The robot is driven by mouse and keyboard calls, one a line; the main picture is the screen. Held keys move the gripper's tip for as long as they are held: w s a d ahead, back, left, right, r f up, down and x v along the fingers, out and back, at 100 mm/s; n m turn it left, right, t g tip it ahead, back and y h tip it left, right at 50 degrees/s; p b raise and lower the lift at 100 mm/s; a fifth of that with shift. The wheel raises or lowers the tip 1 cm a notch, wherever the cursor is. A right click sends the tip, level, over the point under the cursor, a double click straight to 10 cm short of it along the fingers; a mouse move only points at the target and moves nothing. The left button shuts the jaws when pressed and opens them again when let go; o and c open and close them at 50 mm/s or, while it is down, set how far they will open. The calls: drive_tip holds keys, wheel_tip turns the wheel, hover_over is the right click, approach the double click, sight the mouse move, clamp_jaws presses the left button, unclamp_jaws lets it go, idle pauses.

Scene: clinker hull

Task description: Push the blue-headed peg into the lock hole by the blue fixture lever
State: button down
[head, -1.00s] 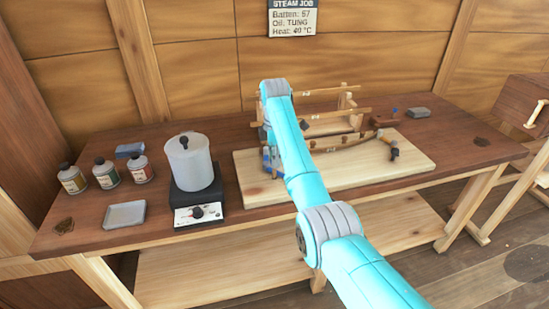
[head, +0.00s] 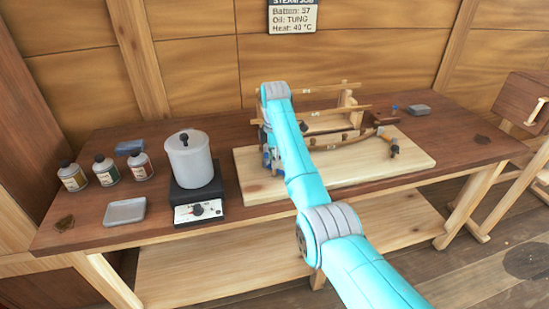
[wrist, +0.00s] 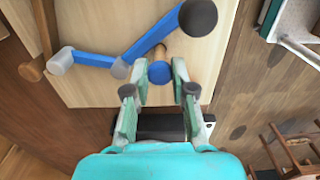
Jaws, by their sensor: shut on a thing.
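In the wrist view my gripper (wrist: 160,72) is shut on the blue-headed peg (wrist: 159,74), whose round blue head sits between the two fingertips. A short part of its wooden shaft shows beyond the head. The blue fixture lever (wrist: 150,45) runs beside the peg, with a dark round knob (wrist: 198,17) at its upper end and a grey pivot at its lower end. The lock hole is not visible, so I cannot tell how deep the peg is. In the head view my arm hides most of the gripper, and part of the blue fixture (head: 267,158) shows beside it.
The fixture stands on a pale board (head: 400,175) on the dark workbench (head: 75,225). Wooden battens (head: 350,137) lie right of my arm. A pot (head: 190,160) on a hot plate (head: 197,208), several bottles (head: 106,171) and a grey tray (head: 125,212) stand left.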

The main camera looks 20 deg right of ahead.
drive_tip(key=shift+f, duration=0.1)
drive_tip(key=c, duration=1)
unclamp_jaws()
drive_tip(key=shift+f, duration=0.1)
drive_tip(key=shift+o, duration=0.6)
